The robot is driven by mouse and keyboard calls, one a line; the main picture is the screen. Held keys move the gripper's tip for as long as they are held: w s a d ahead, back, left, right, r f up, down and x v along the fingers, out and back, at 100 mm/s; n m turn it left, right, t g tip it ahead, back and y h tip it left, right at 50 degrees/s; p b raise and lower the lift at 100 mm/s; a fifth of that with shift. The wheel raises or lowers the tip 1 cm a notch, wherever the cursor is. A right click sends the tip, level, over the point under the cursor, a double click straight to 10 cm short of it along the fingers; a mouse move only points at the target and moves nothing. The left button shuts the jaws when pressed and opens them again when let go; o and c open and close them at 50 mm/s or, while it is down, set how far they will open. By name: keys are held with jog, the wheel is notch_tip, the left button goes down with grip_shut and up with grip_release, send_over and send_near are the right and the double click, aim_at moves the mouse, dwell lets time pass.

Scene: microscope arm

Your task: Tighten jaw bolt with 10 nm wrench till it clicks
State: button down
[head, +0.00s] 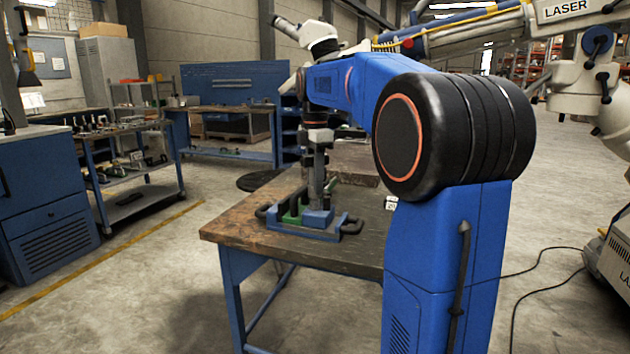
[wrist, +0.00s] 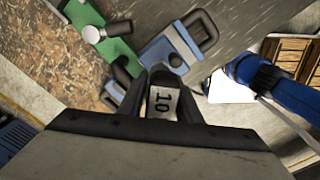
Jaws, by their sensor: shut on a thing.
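My gripper (wrist: 164,84) is shut on the 10 Nm wrench (wrist: 163,102), whose pale face marked "10" shows between the two dark fingers in the wrist view. In the head view my gripper (head: 318,140) points down over the bench, above a fixture. The fixture has a green block (wrist: 112,48) and a blue block (wrist: 168,52) with dark loop handles; the blue block also shows in the head view (head: 318,217). A silver knob (wrist: 93,34) sits on the green block. I cannot pick out the jaw bolt or the wrench's working end for sure.
The fixture stands on a worn wooden-topped workbench (head: 240,226), near its front edge. A small white item (head: 391,202) lies to its right. A tool cart (head: 130,150) stands at left. A white laser machine (head: 590,80) is at right. Floor at front left is clear.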

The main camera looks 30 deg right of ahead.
jog(key=shift+f, duration=1.55)
dwell(0.4)
jog(key=shift+m, duration=2)
jog(key=shift+m, duration=2)
jog(key=shift+r+n, duration=0.15)
jog(key=shift+n, duration=0.15)
jog(key=shift+r, duration=2.85)
